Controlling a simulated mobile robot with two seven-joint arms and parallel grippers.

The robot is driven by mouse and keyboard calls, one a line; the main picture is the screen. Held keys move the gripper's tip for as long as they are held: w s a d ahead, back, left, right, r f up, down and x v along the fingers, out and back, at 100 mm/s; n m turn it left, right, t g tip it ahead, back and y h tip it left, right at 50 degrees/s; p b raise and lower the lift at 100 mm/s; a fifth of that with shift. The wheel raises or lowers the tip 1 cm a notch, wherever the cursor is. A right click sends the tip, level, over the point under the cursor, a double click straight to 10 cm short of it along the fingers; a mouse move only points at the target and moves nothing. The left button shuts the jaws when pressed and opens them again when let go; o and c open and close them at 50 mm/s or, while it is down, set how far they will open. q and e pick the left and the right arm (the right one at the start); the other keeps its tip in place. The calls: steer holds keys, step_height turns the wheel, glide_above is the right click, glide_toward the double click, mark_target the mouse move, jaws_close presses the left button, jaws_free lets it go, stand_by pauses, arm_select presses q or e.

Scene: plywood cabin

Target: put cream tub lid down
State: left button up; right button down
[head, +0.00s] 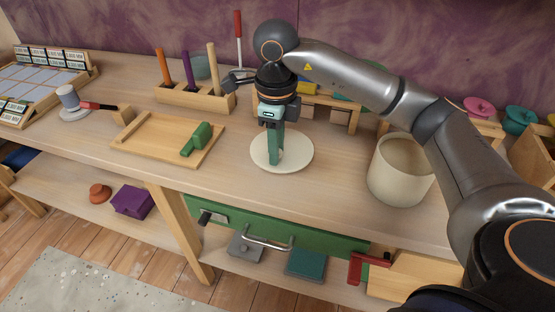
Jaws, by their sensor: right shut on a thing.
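The cream tub lid (300,157) is a flat round cream disc at the middle of the workbench. My right gripper (275,160) points down over it, with its green fingers shut on the lid near its middle. The fingers hide part of the lid. The lid looks level and at or very near the bench top; I cannot tell whether it touches. The cream tub (385,185) stands upright and open to the right of the lid, apart from it. My left gripper is not in view.
A wooden tray (150,150) with a green block (197,139) lies to the left. A wooden holder (195,98) with upright coloured sticks stands behind. A green drawer front (330,242) is below the bench edge. Bare bench top lies between lid and tub.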

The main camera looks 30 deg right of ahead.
steer(key=shift+w+d+f, duration=0.25)
steer(key=shift+w+f, duration=0.05)
steer(key=shift+f, duration=0.1)
steer(key=f, duration=0.3)
steer(key=shift+w+d+f, duration=0.1)
steer(key=shift+w+d, duration=0.1)
steer(key=shift+d, duration=0.05)
steer(key=shift+f, duration=0.35)
steer(key=shift+f, duration=0.2)
steer(key=c, duration=0.6)
jaws_free()
steer(key=shift+r, duration=0.1)
step_height(320, 180, up, 12)
steer(key=shift+r+p, duration=0.15)
steer(key=shift+p, duration=0.6)
